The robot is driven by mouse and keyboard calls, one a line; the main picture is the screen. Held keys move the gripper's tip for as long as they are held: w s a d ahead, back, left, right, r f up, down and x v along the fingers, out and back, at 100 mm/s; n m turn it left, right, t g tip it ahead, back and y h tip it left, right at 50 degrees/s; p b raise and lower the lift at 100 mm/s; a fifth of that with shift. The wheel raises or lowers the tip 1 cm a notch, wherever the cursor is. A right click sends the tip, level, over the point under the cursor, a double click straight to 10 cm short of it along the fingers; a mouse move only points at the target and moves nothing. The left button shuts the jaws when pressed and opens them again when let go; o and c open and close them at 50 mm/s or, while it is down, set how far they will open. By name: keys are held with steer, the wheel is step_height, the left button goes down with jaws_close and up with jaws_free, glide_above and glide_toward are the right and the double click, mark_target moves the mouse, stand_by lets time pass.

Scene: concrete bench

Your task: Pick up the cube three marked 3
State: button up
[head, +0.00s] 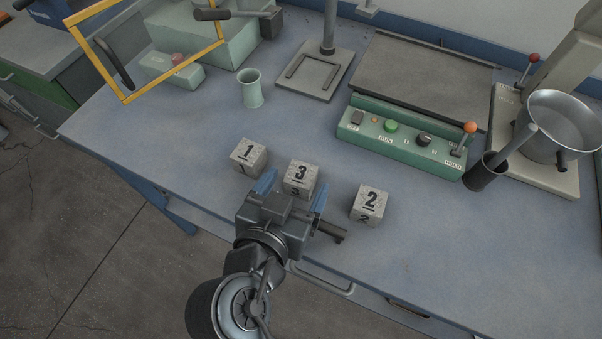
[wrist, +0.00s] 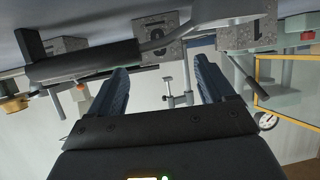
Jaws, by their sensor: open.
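Cube three (head: 301,175) is a speckled grey block marked 3, standing on the blue bench near its front edge. It stands between cube one (head: 249,156) on the left and cube two (head: 370,203) on the right. My gripper (head: 294,181) is open and empty, at the front of the bench. In the head view its blue fingers appear on either side of cube three's lower part and hide some of it.
A grey rail handle (head: 322,279) runs along the bench front, close to my gripper. Behind the cubes stand a pale green cup (head: 250,88) and a green control box (head: 400,137). A metal pot (head: 556,130) is at the right. The bench right of cube two is clear.

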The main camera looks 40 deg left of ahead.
mark_target(303, 168)
steer(key=shift+a+x, duration=0.25)
steer(key=shift+x, duration=1.6)
steer(key=shift+r, duration=0.15)
steer(key=shift+c, duration=0.4)
steer(key=c, duration=1.2)
steer(key=shift+r, duration=0.1)
